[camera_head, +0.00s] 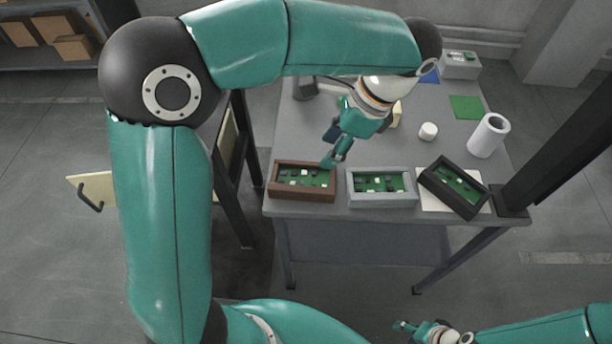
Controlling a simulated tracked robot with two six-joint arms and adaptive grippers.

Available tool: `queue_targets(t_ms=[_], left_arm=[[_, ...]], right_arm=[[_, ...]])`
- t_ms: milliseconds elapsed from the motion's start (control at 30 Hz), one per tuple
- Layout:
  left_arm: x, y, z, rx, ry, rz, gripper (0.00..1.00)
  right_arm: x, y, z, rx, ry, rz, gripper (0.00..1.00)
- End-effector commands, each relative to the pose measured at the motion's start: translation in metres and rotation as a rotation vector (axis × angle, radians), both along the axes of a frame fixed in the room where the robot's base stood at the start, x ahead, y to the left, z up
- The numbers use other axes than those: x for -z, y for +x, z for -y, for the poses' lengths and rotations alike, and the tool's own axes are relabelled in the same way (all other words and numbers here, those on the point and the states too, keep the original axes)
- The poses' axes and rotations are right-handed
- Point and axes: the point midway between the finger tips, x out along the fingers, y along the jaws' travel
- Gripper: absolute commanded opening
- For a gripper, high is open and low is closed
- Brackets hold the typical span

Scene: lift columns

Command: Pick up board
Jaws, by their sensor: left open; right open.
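Green circuit boards with small dark and white parts lie in three trays on the grey table. One board (304,178) lies in the brown tray (302,197), another board (384,184) in the grey tray (383,201), and a third board (460,186) in the tilted black tray (452,199). My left gripper (331,150) is open and points down by the back right corner of the brown tray. I cannot tell whether it touches the tray or board. My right gripper (402,328) is open and empty at the bottom, low and away from the table.
A white sheet (429,203) lies under the black tray. A white cylinder (489,135), a small white round piece (428,131) and a green square (466,107) are farther back on the table (300,130). A dark post stands at the right.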

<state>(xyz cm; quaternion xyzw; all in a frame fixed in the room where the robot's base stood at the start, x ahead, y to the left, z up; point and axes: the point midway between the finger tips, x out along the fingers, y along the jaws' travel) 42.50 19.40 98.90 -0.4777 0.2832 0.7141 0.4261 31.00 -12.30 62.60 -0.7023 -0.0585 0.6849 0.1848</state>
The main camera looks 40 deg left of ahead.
Motion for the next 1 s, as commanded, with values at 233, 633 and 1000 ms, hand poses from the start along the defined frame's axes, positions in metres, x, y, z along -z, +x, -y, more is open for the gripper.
queue_targets(t_ms=[233, 633, 1000], left_arm=[[0.047, -0.012, -0.020, -0.013, 0.001, -0.008, 0.50], [0.100, -0.023, -0.039, -0.016, -0.001, -0.003, 0.50], [0.139, -0.031, -0.046, -0.017, 0.001, -0.007, 0.50]], right_arm=[[0.007, 0.000, 0.000, 0.000, 0.000, 0.000, 0.45], [0.011, 0.000, 0.000, 0.000, 0.000, 0.000, 0.45], [0.010, 0.000, 0.000, 0.000, 0.000, 0.000, 0.45]])
